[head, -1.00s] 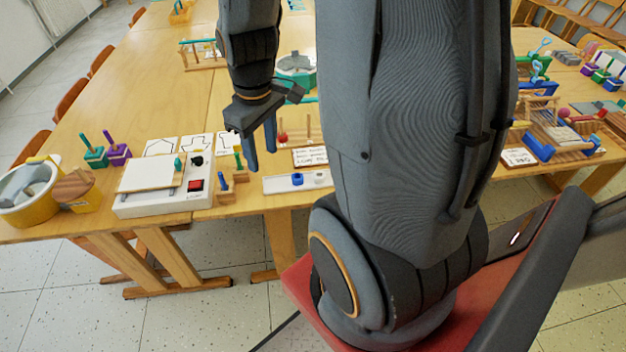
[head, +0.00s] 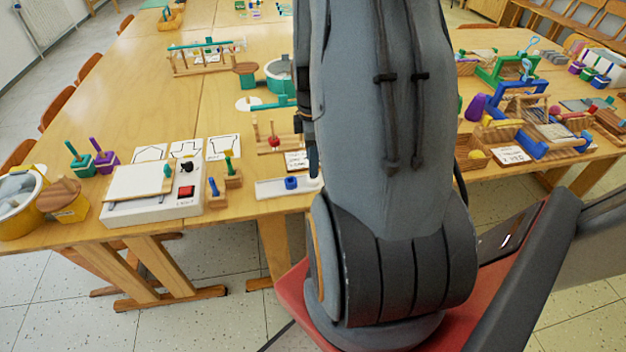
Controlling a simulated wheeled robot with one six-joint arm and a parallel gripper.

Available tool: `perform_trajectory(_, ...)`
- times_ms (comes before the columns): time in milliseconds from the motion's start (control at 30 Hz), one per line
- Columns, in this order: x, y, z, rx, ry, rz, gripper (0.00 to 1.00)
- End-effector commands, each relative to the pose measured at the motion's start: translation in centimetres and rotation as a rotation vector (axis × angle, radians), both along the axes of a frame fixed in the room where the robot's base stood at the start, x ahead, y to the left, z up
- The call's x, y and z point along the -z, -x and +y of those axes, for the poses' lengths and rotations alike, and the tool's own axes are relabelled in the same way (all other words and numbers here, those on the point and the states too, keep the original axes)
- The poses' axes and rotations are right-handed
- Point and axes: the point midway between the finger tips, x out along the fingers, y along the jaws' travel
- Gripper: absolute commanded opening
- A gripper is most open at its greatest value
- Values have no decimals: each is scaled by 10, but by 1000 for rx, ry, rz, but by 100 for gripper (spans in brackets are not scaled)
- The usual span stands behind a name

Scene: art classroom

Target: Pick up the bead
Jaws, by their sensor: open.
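A small blue bead-like piece (head: 291,183) sits on a white tray (head: 268,189) near the table's front edge. A red bead (head: 272,141) is on a wooden peg stand (head: 264,150) just behind. I cannot tell which one the task means. My gripper (head: 313,162) shows only as a narrow dark blue finger against my arm, close to the right end of the white tray and right of the blue piece. It is open, and nothing is seen held. My arm hides the rest of the gripper and the tray's right end.
A white device with a red switch (head: 186,192) and small peg stands (head: 232,175) stand to the left. A printed card (head: 297,161) lies behind the tray. A teal bowl (head: 281,76) is farther back. Blocks and wooden toys crowd the right table. Bare wood shows at mid-left.

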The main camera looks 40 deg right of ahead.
Motion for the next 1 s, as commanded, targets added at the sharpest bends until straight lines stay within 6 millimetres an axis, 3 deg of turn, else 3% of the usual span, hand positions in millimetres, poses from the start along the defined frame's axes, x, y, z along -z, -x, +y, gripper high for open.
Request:
perform_trajectory(400,43,3,1,0,-1,1,43)
perform_trajectory(700,46,2,1,0,0,0,43)
perform_trajectory(933,46,3,1,1,0,0,7)
perform_trajectory(1000,46,3,1,1,0,0,6)
